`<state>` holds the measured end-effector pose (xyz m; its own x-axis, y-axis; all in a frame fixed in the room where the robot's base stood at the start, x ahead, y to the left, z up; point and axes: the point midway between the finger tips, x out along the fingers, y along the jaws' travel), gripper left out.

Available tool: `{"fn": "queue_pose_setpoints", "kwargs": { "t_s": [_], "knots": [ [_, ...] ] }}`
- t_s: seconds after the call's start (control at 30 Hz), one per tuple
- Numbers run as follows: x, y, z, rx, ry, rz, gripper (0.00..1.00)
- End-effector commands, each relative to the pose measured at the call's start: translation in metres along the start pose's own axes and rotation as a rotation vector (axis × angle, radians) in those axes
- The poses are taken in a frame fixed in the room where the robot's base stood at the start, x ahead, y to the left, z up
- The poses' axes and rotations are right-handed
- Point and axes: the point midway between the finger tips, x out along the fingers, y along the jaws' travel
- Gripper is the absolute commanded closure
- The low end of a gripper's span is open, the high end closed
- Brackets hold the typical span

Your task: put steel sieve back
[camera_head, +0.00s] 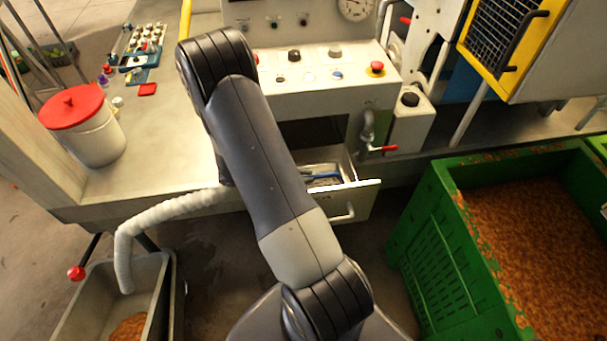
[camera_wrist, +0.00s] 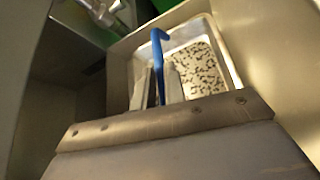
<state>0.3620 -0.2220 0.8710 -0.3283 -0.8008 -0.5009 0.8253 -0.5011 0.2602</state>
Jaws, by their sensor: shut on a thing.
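The steel sieve (camera_wrist: 200,72) shows in the wrist view as a bright, shallow pan with a dark-speckled floor. A bent blue handle (camera_wrist: 157,52) stands up at its near left side. My gripper (camera_wrist: 160,82) is shut on the blue handle, one grey finger on each side of it. The sieve lies within the walls of the open drawer (camera_wrist: 118,75); I cannot tell whether it rests on the drawer's floor. In the head view the open drawer (camera_head: 358,197) sits below the control panel, with a strip of blue inside. My gripper is hidden behind my arm there.
A green crate (camera_head: 437,235) full of brown granules stands right of the drawer. A red-handled tap (camera_head: 378,148) is just above it. A white hose (camera_head: 165,210) hangs at left over a grey bin (camera_head: 78,295). A red-lidded tub (camera_head: 90,130) stands on the bench.

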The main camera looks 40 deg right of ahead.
Motion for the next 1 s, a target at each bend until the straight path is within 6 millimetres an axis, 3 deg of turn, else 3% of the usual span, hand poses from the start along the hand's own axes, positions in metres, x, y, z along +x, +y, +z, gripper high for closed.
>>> {"fn": "queue_pose_setpoints", "kwargs": {
  "t_s": [0.3, 0.33, 0.57, 0.87, 1.0],
  "knots": [
    [0.001, 0.0, -0.002, 0.001, -0.001, 0.001, 1.0],
    [0.001, 0.0, -0.001, 0.001, 0.0, 0.0, 0.86],
    [0.001, 0.0, -0.001, 0.001, 0.0, 0.0, 0.67],
    [-0.001, 0.001, 0.001, 0.001, 0.0, 0.0, 0.66],
    [-0.016, 0.001, -0.002, 0.004, 0.002, 0.005, 0.66]
  ]
}}
